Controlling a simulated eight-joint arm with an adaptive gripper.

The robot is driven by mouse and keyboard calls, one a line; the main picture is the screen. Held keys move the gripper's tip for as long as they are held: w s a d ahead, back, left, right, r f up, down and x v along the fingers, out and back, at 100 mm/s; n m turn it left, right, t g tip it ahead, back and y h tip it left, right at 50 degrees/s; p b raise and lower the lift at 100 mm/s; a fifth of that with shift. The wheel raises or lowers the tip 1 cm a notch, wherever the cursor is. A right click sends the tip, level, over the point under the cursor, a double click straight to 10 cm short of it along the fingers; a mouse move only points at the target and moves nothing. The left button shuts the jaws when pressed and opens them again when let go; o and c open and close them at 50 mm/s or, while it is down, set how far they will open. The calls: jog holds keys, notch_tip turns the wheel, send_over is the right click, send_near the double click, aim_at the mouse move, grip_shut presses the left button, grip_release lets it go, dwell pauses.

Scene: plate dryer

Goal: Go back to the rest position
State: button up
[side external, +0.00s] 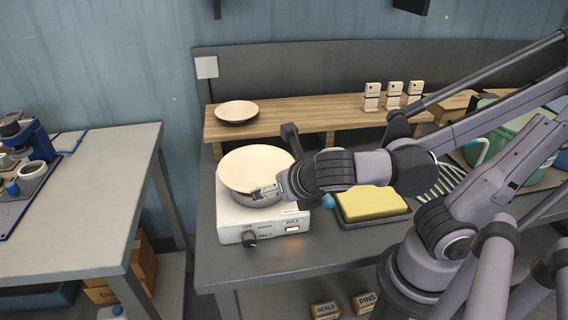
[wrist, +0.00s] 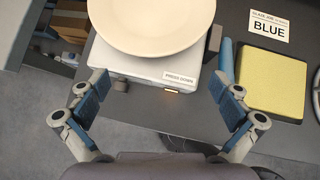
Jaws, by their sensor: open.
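My gripper (side external: 268,193) is at the front right edge of a cream plate (side external: 256,168) in the side view. The plate rests on a round metal vessel (side external: 262,198) on a white appliance (side external: 270,233) with a dial. In the wrist view my gripper (wrist: 159,84) is open, its fingers spread wide with nothing between the tips. There the plate (wrist: 150,22) lies beyond the fingertips, above the appliance (wrist: 150,68). I cannot tell whether a finger touches the plate or vessel.
A second plate (side external: 237,111) sits on the wooden shelf (side external: 300,116) behind. A yellow sponge (side external: 372,203) in a dark tray lies right of the appliance. A white wire rack (side external: 440,182) is farther right. A separate table (side external: 90,215) stands left across a gap.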

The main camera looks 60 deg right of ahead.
jog(key=v, duration=0.7)
jog(key=w+d+f+m+y, duration=0.2)
jog(key=d+m, duration=0.1)
jog(key=m, duration=1.1)
jog(key=w+d+f+m+y, duration=0.3)
jog(key=m, duration=1.2)
jog(key=shift+d+f+m, duration=0.15)
jog(key=shift+d+m, duration=0.15)
jog(key=shift+d, duration=0.1)
